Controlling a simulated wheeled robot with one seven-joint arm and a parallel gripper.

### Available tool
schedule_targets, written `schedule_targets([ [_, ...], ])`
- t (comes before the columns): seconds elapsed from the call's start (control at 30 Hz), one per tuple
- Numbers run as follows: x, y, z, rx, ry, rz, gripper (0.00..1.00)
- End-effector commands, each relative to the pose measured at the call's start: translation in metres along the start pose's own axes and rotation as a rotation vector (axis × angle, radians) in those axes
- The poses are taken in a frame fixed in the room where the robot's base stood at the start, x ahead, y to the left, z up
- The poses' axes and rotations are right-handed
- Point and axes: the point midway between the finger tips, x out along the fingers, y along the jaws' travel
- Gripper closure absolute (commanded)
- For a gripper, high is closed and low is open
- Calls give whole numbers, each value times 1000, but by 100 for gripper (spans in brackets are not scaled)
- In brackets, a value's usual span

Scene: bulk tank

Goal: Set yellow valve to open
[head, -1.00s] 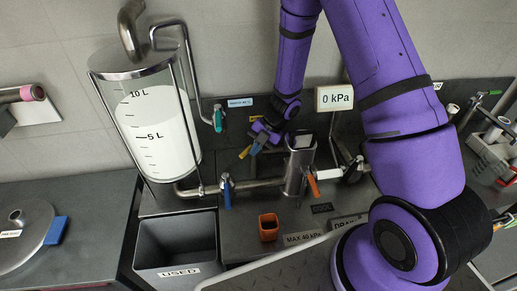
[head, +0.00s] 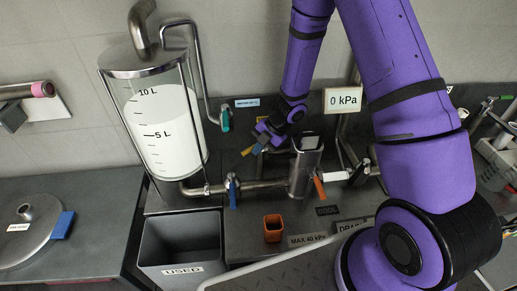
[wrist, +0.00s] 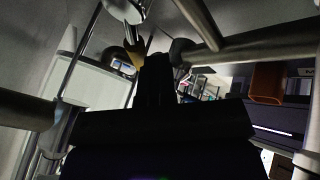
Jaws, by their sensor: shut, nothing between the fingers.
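The yellow valve's handle (head: 247,152) shows as a small yellow piece behind the pipework, right of the tank. It also shows in the wrist view as a yellow lever (wrist: 137,56) on a metal stem, just left of my fingers. My gripper (head: 259,147) is shut and empty, close to the right of the yellow handle. In the wrist view my gripper (wrist: 155,65) is a dark shape beside the lever; I cannot tell whether they touch. The valve's body is mostly hidden in the head view.
The tank (head: 160,125) holds white liquid near 10 L. A blue handle (head: 232,191) and an orange handle (head: 319,186) sit on the front pipe. A teal handle (head: 225,120) hangs behind. An orange cup (head: 273,228) and a grey "USED" bin (head: 180,269) stand in front. The gauge (head: 343,99) reads 0 kPa.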

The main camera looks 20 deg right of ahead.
Motion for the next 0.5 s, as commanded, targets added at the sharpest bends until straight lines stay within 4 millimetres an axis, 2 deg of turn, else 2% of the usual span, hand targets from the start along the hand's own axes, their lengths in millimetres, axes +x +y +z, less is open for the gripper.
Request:
schedule_targets([
  [0.3, -2, 1, 0, -1, 1, 2, 100],
  [0.5, -26, 1, 0, -2, -2, 3, 100],
])
